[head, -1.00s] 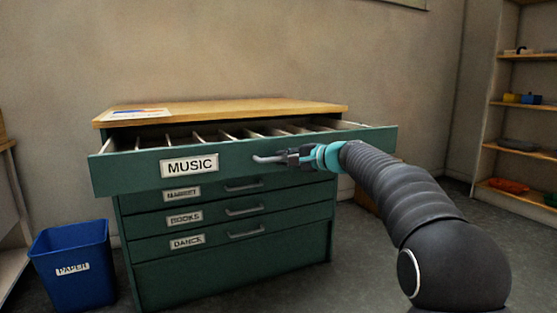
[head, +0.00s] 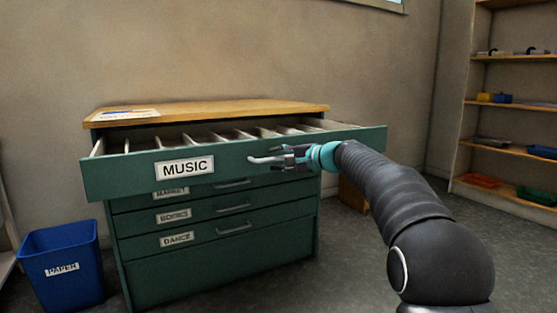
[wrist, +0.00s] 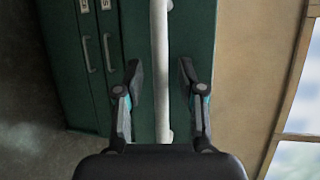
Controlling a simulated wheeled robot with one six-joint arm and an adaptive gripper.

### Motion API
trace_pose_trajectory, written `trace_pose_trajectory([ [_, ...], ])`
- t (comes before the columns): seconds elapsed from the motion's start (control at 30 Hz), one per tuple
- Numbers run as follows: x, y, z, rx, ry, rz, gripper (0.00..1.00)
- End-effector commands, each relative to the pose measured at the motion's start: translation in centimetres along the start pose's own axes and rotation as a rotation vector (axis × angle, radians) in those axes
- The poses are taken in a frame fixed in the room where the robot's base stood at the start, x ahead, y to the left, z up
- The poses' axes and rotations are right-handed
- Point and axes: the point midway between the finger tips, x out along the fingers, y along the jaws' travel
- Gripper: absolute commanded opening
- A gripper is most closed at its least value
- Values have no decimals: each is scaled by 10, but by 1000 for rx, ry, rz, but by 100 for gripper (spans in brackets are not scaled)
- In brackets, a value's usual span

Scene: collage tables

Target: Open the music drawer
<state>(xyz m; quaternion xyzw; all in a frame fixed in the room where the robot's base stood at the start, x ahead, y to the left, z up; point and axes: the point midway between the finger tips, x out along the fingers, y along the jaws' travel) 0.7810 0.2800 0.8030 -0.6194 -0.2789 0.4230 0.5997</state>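The music drawer (head: 120,181) is the top drawer of a green cabinet and carries a white MUSIC label (head: 184,167). It stands pulled well out, and dividers show inside. Its pale bar handle (head: 264,160) also shows in the wrist view (wrist: 160,50), running up the middle. My gripper (head: 281,157) is at this handle, in front of the drawer face. In the wrist view the two fingers (wrist: 160,80) stand apart on either side of the handle, with green drawer front showing between each finger and the bar.
Closed drawers sit below, including one labelled DANCE (head: 177,239). A blue PAPER bin (head: 62,270) stands on the floor at left. A wooden shelf unit (head: 505,150) with small items stands at right.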

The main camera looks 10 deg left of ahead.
Motion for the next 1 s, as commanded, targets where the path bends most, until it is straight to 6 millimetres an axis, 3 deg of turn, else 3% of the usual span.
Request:
trace_pose_trajectory([
  [0.37,-12,-2,-1,-1,4,-1,39],
  [0.8,-91,-1,0,0,4,-2,39],
  [1.0,-114,0,0,-1,2,-1,39],
])
